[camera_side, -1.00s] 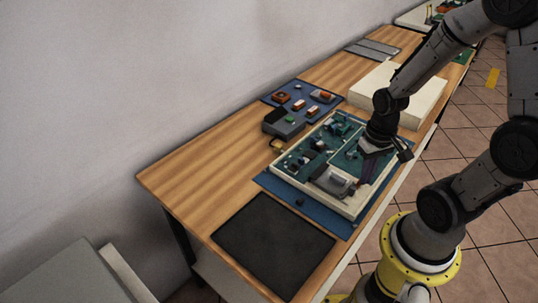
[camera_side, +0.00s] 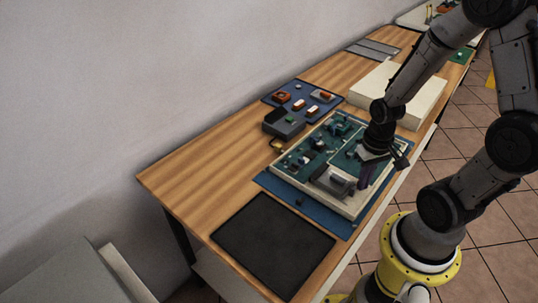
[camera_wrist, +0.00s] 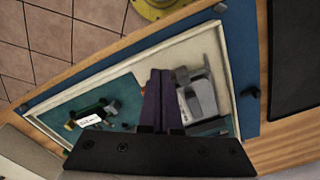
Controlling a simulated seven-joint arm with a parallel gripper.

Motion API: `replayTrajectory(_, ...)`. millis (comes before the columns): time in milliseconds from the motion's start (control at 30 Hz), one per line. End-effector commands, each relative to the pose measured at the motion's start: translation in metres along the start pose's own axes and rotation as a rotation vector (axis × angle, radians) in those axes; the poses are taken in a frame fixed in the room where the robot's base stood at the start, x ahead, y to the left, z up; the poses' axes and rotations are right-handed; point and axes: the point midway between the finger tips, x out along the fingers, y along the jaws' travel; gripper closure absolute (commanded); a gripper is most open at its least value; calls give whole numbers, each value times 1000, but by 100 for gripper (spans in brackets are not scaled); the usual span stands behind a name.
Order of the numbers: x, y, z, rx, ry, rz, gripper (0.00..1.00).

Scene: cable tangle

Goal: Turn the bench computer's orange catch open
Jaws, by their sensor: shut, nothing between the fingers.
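The bench computer (camera_side: 290,172) is an open, shallow cream case with green boards, lying on a blue mat. It also shows in the wrist view (camera_wrist: 205,42). A grey unit (camera_side: 333,181) sits in its near end and shows beside my fingers in the wrist view (camera_wrist: 201,94). My gripper (camera_side: 363,186) points down over the case's right side, next to the grey unit. In the wrist view its dark purple fingers (camera_wrist: 160,72) are together with nothing between them.
A black mat (camera_side: 273,246) lies at the bench's near end. A dark grey box (camera_side: 283,124) and a blue mat (camera_side: 272,99) with small orange and white parts lie behind the case. A cream block (camera_side: 415,98) stands beyond my gripper.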

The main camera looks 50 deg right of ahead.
Motion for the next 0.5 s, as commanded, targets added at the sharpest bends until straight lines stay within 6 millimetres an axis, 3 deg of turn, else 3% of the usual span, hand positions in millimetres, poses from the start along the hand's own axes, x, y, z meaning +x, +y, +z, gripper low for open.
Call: replayTrajectory(500,0,2,-5,0,0,0,100)
